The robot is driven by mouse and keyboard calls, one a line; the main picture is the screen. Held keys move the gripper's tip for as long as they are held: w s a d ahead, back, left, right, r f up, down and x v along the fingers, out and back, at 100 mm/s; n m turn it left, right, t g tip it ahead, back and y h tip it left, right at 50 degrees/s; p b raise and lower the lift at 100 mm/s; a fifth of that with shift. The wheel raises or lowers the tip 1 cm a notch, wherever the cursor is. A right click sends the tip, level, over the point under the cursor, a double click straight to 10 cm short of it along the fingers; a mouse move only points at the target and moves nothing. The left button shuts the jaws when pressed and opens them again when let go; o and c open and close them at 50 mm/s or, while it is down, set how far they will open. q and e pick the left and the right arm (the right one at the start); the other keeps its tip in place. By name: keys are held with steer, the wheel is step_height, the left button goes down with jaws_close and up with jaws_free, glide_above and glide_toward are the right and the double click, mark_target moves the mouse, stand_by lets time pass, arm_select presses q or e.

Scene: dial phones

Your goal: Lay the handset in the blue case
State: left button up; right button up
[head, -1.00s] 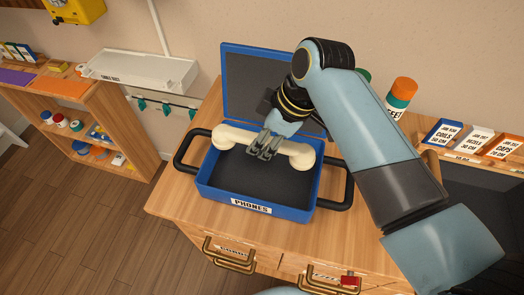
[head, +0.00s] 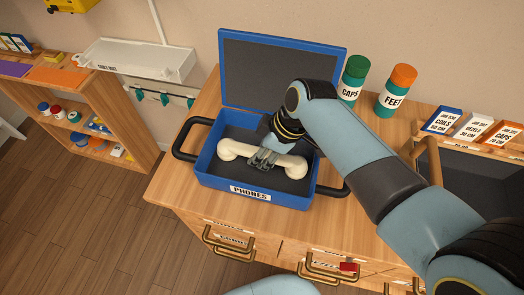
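The cream handset (head: 232,150) is inside the open blue case (head: 212,180), lying crosswise with its two round ends left and right. Whether it rests on the dark lining (head: 240,126) I cannot tell. My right gripper (head: 262,158) comes down from above and is shut on the middle of the handset's grip. The case stands on the wooden cabinet top, its lid (head: 280,70) raised at the back and its front labelled PHONES. My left gripper is not in view.
Black handles (head: 185,142) stick out at the case's sides. A green-lidded CAPS jar (head: 353,80) and an orange-lidded FEET jar (head: 395,92) stand behind on the right. Small labelled boxes (head: 470,128) are at far right. A low shelf (head: 110,110) stands left.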

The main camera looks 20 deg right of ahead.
steer(key=o, duration=0.5)
steer(key=shift+c, duration=0.2)
steer(key=p+v, duration=0.1)
steer(key=v, duration=1.1)
